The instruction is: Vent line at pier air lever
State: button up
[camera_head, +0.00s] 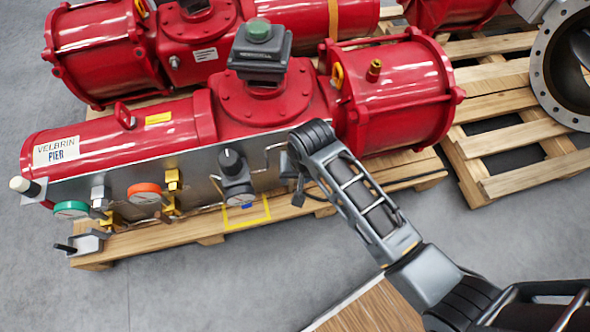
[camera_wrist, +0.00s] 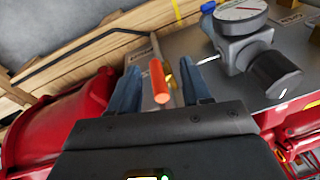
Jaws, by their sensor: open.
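My gripper (camera_wrist: 160,66) is open, with one finger on each side of the handle. A gap shows on both sides; I cannot tell how deep the handle sits between the fingers. The lever does not show in the head view, where my arm covers that part of the panel. The red actuator (camera_head: 110,150) carries a white label (camera_head: 57,151) reading "VELBRIN PIER".
A regulator with a black knob (camera_wrist: 275,74) and a round gauge (camera_wrist: 240,9) is close to the right of my fingers. A wooden pallet (camera_head: 150,245) lies underneath. Grey floor in front is free.

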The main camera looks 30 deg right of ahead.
jog(key=w+d, duration=0.1)
jog(key=w+r+g, duration=0.1)
jog(key=w, duration=0.1)
jog(key=w+d+g+b, duration=0.1)
jog(key=shift+w+d+r+m+h, duration=0.2)
jog(key=shift+w+d+m+h, duration=0.1)
jog(key=shift+d+m, duration=0.1)
notch_tip(320, 180, down, 8)
jog(key=shift+r+b, duration=0.25)
jog(key=shift+b, duration=0.7)
jog(key=shift+a, duration=0.1)
jog(key=shift+s, duration=0.1)
grip_shut()
